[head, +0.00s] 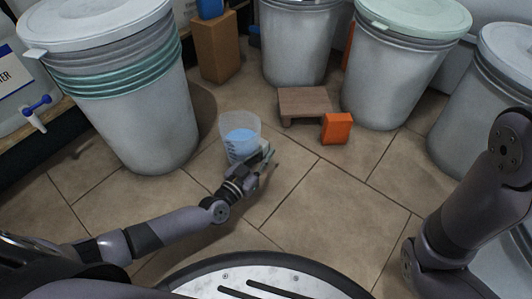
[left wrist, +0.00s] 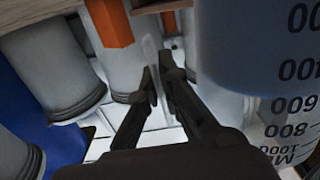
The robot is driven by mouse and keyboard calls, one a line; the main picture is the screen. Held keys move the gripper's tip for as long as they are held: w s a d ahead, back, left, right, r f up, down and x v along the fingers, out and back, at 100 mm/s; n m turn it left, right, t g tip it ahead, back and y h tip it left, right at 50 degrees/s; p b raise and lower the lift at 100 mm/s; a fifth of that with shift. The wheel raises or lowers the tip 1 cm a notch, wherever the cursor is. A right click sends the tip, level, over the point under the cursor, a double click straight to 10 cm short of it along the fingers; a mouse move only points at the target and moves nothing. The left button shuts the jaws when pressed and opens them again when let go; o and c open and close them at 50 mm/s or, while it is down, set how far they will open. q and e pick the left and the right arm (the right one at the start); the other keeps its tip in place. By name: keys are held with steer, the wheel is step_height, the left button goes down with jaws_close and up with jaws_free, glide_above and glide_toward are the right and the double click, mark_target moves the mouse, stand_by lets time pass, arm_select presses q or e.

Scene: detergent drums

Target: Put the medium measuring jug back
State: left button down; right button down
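The measuring jug (head: 240,132) is clear, with blue liquid inside and a dark scale on its wall. It is upright in the middle of the head view. My left gripper (head: 268,154) is at its lower right side. In the left wrist view the jug (left wrist: 270,75) fills the right side, its numbers upside down. The fingers (left wrist: 158,82) are close together there, with a thin pale strip, seemingly the handle, between them. Whether the jug's base touches the floor is hard to tell. My right gripper is out of view; only its arm shows at the right.
A low wooden stool (head: 300,104) and an orange box (head: 337,128) stand right of the jug. A brown block (head: 216,48) is behind it. Large drums stand at the left (head: 140,125), at the back (head: 297,45) and at the right (head: 385,85). Tiled floor right of the gripper is clear.

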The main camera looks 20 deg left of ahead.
arm_select(q)
steer(key=shift+f, duration=0.2)
steer(key=c, duration=2.3)
jaws_free()
steer(key=shift+f, duration=0.2)
steer(key=o, duration=0.5)
steer(key=shift+f, duration=0.1)
